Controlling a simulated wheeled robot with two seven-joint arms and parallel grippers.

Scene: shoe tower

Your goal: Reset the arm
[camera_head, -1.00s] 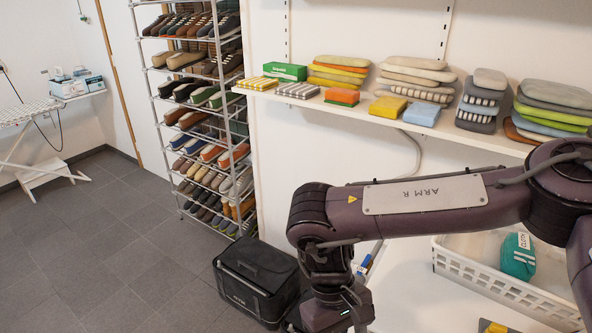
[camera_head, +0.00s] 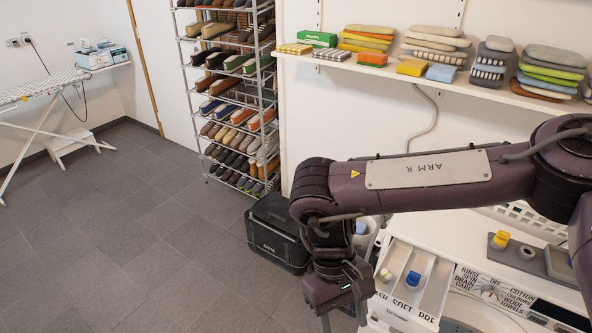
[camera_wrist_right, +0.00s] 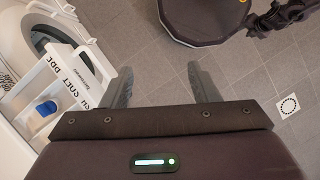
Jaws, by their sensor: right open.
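My right arm (camera_head: 425,168), dark purple with a pale plate, reaches across the head view from the right edge. Its forearm bends down at the elbow near the middle. My right gripper (camera_head: 345,322) hangs at the bottom edge, partly cut off. In the right wrist view, its two dark fingers (camera_wrist_right: 160,80) are spread apart with grey floor between them and nothing held. It is beside the open detergent drawer (camera_head: 412,280), which also shows at the left of the wrist view (camera_wrist_right: 60,90). My left gripper is not in view.
The washing machine (camera_head: 500,293) with its white top stands at right. A black bag (camera_head: 275,235) sits on the floor behind the gripper. A shoe rack (camera_head: 232,100), a wall shelf (camera_head: 395,74) with folded cloths and an ironing board (camera_head: 40,86) stand behind. The floor at left is clear.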

